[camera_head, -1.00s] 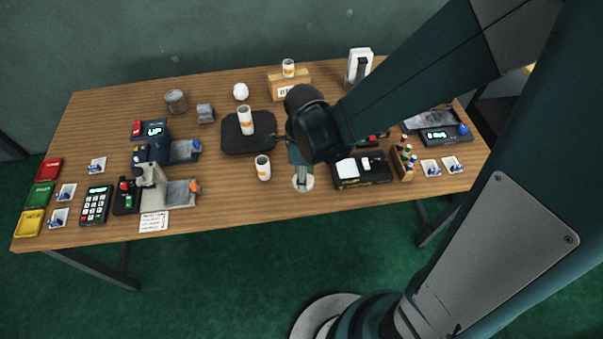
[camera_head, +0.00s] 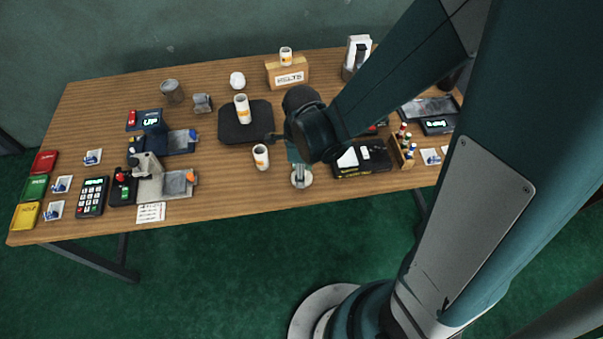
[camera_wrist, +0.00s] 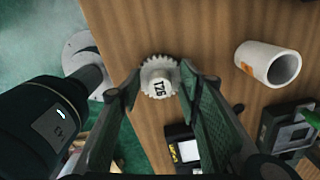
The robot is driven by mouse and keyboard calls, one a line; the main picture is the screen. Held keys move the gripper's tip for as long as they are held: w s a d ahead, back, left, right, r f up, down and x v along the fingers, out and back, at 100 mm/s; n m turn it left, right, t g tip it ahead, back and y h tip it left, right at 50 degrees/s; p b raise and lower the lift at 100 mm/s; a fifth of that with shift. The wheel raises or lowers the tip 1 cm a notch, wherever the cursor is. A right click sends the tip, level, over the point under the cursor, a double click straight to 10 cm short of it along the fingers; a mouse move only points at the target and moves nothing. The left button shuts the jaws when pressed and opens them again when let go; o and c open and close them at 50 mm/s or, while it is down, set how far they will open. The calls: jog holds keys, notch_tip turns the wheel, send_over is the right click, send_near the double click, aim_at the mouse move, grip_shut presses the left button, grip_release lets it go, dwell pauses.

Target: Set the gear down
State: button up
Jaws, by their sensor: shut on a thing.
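The gear (camera_wrist: 159,78) is a pale toothed disc with a raised hub and dark characters on it. In the wrist view it sits between the two fingertips of my gripper (camera_wrist: 157,84), which is shut on it. In the head view my gripper (camera_head: 300,165) points down near the table's front edge, with the pale gear (camera_head: 302,178) at its tip. I cannot tell whether the gear touches the wood or hangs just above it.
On the wooden table (camera_head: 225,190), a white cup with an orange band (camera_head: 261,157) stands left of the gear. A black box (camera_head: 362,160) is to its right, beside a rack of small bottles (camera_head: 403,150). A dark mat (camera_head: 232,133) lies farther back. Bare wood is at front left.

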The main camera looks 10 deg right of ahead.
jog(key=shift+f, duration=0.15)
jog(key=o, duration=0.9)
jog(key=shift+r+p, duration=1.8)
jog(key=shift+r, duration=4.35)
jog(key=shift+r, duration=0.1)
